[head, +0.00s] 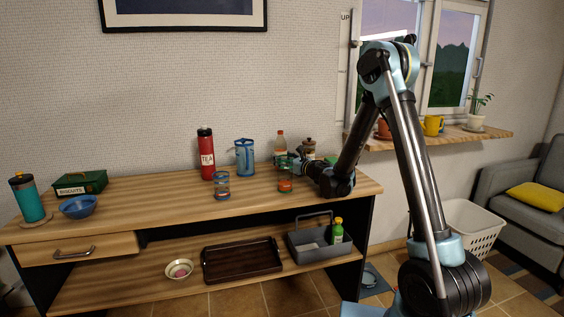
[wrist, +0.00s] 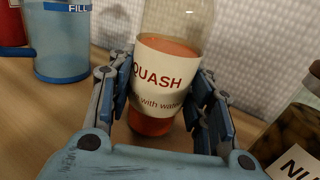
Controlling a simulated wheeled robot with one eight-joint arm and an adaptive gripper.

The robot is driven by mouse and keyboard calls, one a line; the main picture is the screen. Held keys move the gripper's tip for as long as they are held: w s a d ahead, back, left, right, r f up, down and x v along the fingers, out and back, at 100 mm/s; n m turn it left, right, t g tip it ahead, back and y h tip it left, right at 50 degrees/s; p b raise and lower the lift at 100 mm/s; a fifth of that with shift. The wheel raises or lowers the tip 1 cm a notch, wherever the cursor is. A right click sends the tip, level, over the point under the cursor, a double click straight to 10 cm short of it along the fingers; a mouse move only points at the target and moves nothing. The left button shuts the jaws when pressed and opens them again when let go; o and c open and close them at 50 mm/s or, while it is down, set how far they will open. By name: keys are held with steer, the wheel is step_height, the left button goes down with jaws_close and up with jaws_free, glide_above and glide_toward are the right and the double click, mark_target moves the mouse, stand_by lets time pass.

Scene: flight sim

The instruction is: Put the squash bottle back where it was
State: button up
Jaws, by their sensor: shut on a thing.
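The squash bottle (wrist: 162,68) is clear with orange-red liquid and a white label reading SQUASH. In the wrist view it stands between the two fingers of my gripper (wrist: 165,100), which are shut on its sides. In the head view the bottle (head: 280,143) is at the back of the desk top, close to the wall, and looks upright. My gripper (head: 298,161) reaches it from the right, with its fingers partly hidden by nearby things. Whether the bottle's base touches the desk is hard to tell.
A blue jug (head: 244,157) and a red TEA flask (head: 206,153) stand left of the bottle. A dark jar (head: 309,147) stands close on its right. The desk's middle left is clear.

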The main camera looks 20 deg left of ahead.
steer(key=shift+f, duration=0.15)
steer(key=o, duration=1.4)
